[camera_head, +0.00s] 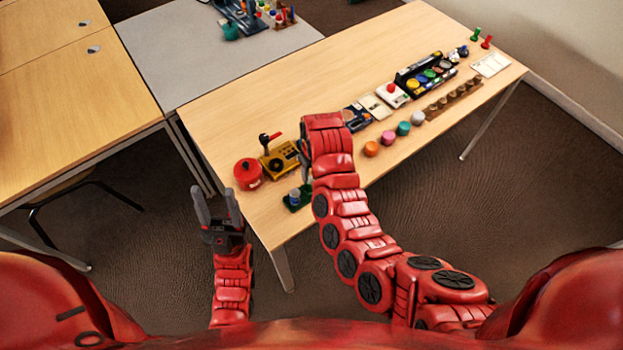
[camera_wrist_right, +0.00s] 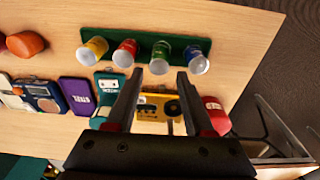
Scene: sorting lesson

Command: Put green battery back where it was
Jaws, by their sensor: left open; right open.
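The green battery (camera_wrist_right: 160,57) has a pale, shiny end and stands in a dark green holder (camera_wrist_right: 147,36) in the right wrist view. It is third in a row, between a red battery (camera_wrist_right: 125,53) and a blue battery (camera_wrist_right: 195,59). A yellow battery (camera_wrist_right: 93,49) is at the row's left end. My right gripper (camera_wrist_right: 158,75) is open, its fingertips just short of the green battery and to either side of it; I cannot tell whether they touch it. In the head view my right wrist hides most of the holder (camera_head: 307,189). My left gripper (camera_head: 214,190) is open and empty, off the table's edge.
A yellow device (camera_head: 283,160) with a lever and a red round container (camera_head: 248,173) stand left of the holder. Coloured knobs (camera_head: 388,137) and several gadgets line the table to the right. The table's back left (camera_head: 240,105) is clear.

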